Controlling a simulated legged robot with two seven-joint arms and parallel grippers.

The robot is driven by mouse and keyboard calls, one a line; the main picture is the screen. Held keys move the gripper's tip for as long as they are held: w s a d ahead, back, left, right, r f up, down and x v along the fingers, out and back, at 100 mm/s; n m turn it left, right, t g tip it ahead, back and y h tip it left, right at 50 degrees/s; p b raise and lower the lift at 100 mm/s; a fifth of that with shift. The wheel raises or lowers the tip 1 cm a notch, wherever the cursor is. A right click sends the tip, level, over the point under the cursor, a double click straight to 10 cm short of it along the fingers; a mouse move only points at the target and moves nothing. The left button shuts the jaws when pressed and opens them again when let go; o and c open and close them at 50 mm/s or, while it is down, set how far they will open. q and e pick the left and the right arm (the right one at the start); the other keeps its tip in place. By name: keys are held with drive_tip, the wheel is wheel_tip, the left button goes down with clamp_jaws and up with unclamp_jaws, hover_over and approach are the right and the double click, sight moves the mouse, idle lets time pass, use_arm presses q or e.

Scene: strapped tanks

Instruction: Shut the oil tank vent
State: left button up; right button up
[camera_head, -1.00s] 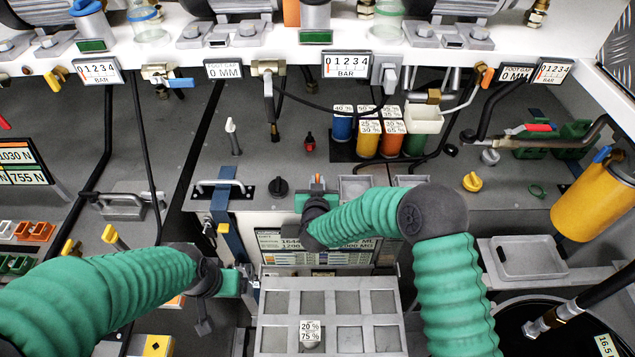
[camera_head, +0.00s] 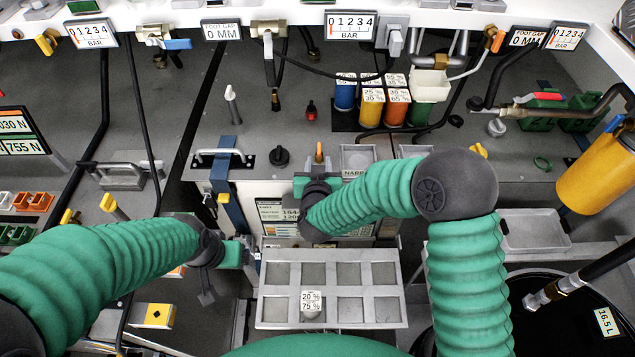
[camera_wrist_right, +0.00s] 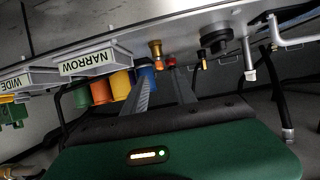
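I can read no label for the oil tank vent. A small orange-handled valve (camera_head: 319,152) stands on the grey deck just beyond my right gripper (camera_head: 316,180). In the wrist view a brass fitting (camera_wrist_right: 155,48) lies beyond the fingers of my right gripper (camera_wrist_right: 162,90). These fingers stand apart with nothing visibly between them. A yellow tank (camera_head: 598,182) with a blue lever (camera_head: 614,123) stands at the far right. My left gripper (camera_head: 248,257) is at the left of the grey compartment tray, its fingers too small to judge.
A black knob (camera_head: 279,156) and a blue strap (camera_head: 226,180) are left of the right gripper. Blue, yellow, orange and green containers (camera_head: 371,108) stand behind. A grey compartment tray (camera_head: 332,255) with a small labelled weight (camera_head: 312,302) lies in front.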

drive_tip(key=b+v, duration=0.1)
drive_tip(key=v, duration=0.9)
drive_tip(key=shift+s+b, duration=0.25)
drive_tip(key=shift+b, duration=0.15)
drive_tip(key=shift+a, duration=0.1)
drive_tip(key=s+d+f+n+g+y+b, duration=0.1)
drive_tip(key=s+d+f+g+b, duration=0.1)
drive_tip(key=d+f+b, duration=0.35)
drive_tip(key=s+d+f+g+y+b, duration=0.1)
drive_tip(key=d+f+g+b, duration=0.15)
drive_tip(key=f, duration=0.55)
drive_tip(key=s+d+f+g+h+b, duration=0.1)
drive_tip(key=s+d+f+g+b, duration=0.3)
drive_tip(key=s+d, duration=0.7)
drive_tip(key=shift+s+d+f+m+g+h+b, duration=0.4)
drive_tip(key=shift+s+f+g, duration=0.75)
drive_tip(key=shift+s+f, duration=0.3)
